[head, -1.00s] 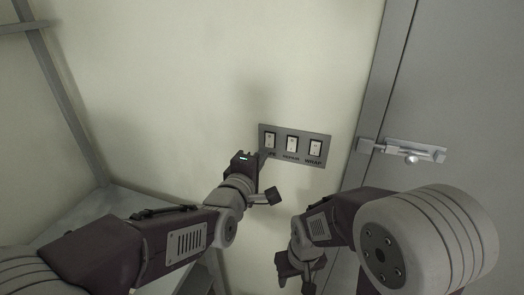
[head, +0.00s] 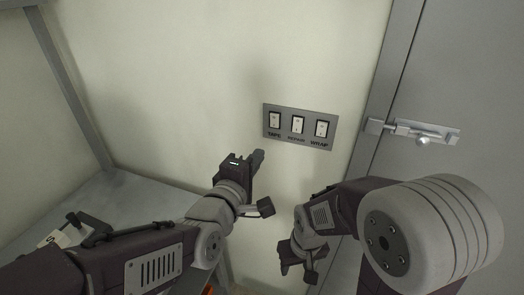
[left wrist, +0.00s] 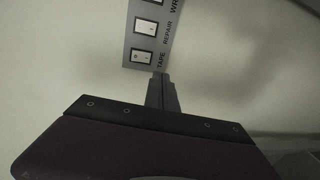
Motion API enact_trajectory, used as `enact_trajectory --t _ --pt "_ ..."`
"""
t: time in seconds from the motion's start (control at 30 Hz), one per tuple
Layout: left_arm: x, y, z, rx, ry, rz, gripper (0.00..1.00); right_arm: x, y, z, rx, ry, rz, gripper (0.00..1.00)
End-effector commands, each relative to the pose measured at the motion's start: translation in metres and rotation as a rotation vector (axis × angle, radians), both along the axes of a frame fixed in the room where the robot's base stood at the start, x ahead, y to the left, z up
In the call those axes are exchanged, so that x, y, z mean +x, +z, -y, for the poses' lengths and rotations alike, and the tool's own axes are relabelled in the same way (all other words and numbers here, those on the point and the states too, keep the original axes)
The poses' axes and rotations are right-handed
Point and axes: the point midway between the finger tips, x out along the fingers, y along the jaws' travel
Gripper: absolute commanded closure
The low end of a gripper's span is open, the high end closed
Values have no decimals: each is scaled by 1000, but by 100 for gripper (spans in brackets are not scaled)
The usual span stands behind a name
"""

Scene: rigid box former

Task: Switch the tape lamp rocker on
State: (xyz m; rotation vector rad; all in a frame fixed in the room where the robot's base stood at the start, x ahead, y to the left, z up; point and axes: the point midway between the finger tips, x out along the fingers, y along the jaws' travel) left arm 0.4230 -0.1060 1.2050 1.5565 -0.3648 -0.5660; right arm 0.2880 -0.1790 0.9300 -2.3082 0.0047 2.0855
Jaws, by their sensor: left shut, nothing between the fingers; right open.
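A grey switch panel (head: 286,144) with three white rockers is on the pale wall. The tape rocker (head: 274,121) is its leftmost, above the label TAPE. In the left wrist view the tape rocker (left wrist: 143,57) is the lowest of the rockers in sight, just above the fingers. Its tilt is too small to tell. My left gripper (head: 259,156) is shut and empty, its tip below the panel's lower left corner and apart from the rocker. Its closed fingers also show in the left wrist view (left wrist: 161,92). My right gripper (head: 297,272) is open and low, below the panel.
The repair rocker (head: 297,125) and wrap rocker (head: 321,129) sit right of the tape rocker. A grey door with a metal bolt (head: 422,137) stands at the right. A grey table (head: 135,195) with a dark object on it is at the lower left. The wall around the panel is clear.

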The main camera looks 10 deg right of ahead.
Motion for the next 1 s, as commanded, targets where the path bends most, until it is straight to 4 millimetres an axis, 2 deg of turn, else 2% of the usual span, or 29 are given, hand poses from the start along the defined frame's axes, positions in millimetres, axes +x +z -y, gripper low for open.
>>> enact_trajectory --t 0.1,0.23,0.77,0.87,0.97,1.0 --pt "-17 -3 -11 -3 -1 2 100 0 -5 0 0 0 0 52" --pt "-28 -4 -18 -2 -1 1 100 0 -6 0 0 0 0 52" --pt "-30 -4 -22 0 3 0 100 0 -6 0 0 0 0 52" --pt "-12 -7 -43 5 69 -6 100 0 -6 0 0 0 0 52" --pt "28 -27 -104 41 236 -43 100 0 -4 0 0 0 0 52" --pt "41 -45 -134 79 304 -80 100 0 -4 0 0 0 0 52"
